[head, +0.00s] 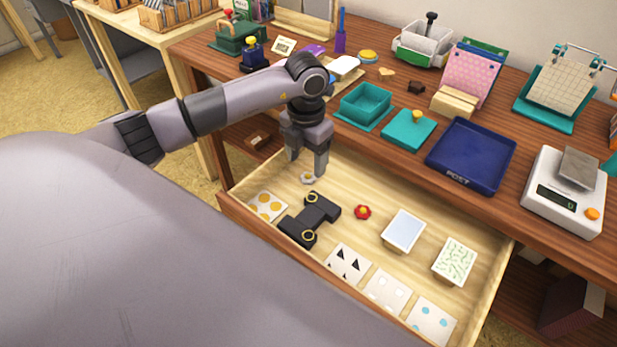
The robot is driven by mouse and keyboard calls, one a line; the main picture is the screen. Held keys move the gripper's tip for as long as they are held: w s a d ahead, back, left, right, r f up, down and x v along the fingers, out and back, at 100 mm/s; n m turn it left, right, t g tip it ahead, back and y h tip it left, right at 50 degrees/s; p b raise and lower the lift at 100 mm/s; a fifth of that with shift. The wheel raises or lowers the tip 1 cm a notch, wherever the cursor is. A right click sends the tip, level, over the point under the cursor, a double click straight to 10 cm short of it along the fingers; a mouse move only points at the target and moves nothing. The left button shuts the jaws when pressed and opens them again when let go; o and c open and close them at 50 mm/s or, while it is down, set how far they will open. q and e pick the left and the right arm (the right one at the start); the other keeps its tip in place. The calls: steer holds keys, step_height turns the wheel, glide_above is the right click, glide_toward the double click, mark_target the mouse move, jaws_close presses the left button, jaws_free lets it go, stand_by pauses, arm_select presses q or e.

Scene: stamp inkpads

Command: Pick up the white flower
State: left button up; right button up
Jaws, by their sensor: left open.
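A small white flower (308,179) with a tan centre lies in the open wooden drawer, near its back left. My left gripper (306,168) points down over it, its fingers parted and empty. The fingertips are right by the flower; I cannot tell whether they touch it or how high they are. The right finger hides a little of the flower's edge. My right gripper is not in view.
The drawer (492,275) also holds a black two-ringed piece (312,218), a red flower (362,212), a pale blue pad (403,231) and several patterned cards. A teal box (367,104) and a navy POST tray (471,154) stand on the desk behind.

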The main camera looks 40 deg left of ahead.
mark_target(308, 175)
arm_select(q)
step_height(308, 175, down, 4)
steer(key=shift+w+f, duration=0.15)
steer(key=shift+d, duration=0.1)
steer(key=shift+c, duration=0.3)
steer(key=c, duration=1.1)
steer(key=shift+c, duration=0.2)
